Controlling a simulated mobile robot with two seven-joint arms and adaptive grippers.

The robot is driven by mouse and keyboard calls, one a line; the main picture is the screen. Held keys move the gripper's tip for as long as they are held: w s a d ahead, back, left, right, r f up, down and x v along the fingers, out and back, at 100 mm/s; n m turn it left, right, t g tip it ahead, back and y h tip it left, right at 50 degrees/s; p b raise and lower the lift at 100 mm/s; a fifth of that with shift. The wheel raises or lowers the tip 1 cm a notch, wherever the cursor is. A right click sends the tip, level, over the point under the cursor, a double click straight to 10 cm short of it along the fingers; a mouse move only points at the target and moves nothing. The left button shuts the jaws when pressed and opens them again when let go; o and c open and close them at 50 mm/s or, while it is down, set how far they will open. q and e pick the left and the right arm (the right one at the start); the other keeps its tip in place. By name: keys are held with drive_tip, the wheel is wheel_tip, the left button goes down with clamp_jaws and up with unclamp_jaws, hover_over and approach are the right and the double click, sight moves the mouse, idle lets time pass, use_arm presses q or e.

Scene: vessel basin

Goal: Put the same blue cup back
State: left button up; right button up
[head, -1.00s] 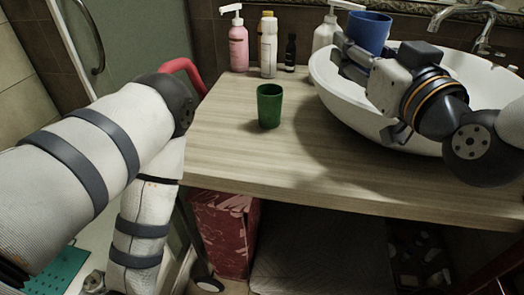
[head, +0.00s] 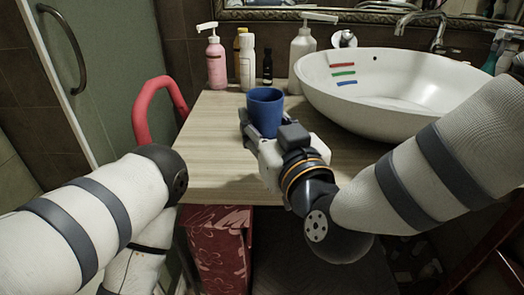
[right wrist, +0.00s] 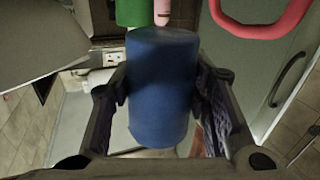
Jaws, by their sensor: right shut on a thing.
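The blue cup (head: 265,108) is upright in my right gripper (head: 260,133), over the wooden counter left of the basin. In the right wrist view the blue cup (right wrist: 162,88) sits between the two fingers of the right gripper (right wrist: 163,108), which is shut on it. I cannot tell whether its base touches the counter. A green cup (right wrist: 132,12) shows at the top of the right wrist view, partly cut off. In the head view it is hidden, apparently by the blue cup and gripper. My left arm is at the left; its gripper is out of view.
The white basin (head: 420,105) stands right, with red, green and blue marks inside. A pink bottle (head: 215,62), white bottle (head: 247,65), small dark bottle (head: 267,68) and white pump bottle (head: 301,58) line the back. The wooden counter (head: 215,150) is bare at front left.

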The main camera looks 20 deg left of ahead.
drive_tip(key=f, duration=0.1)
drive_tip(key=w+a+f, duration=0.1)
drive_tip(key=w+f, duration=0.1)
drive_tip(key=f, duration=0.1)
drive_tip(key=shift+w+a+b, duration=0.2)
drive_tip(key=shift+a+b, duration=0.1)
drive_tip(key=shift+b, duration=0.05)
wheel_tip(320, 180, down, 3)
drive_tip(key=shift+w+a+f+b, duration=0.1)
drive_tip(key=shift+b, duration=0.2)
use_arm(q)
drive_tip(key=shift+s+f+g, duration=0.4)
drive_tip(key=shift+s+f, duration=0.55)
drive_tip(key=shift+f, duration=0.05)
use_arm(e)
drive_tip(key=o, duration=1.2)
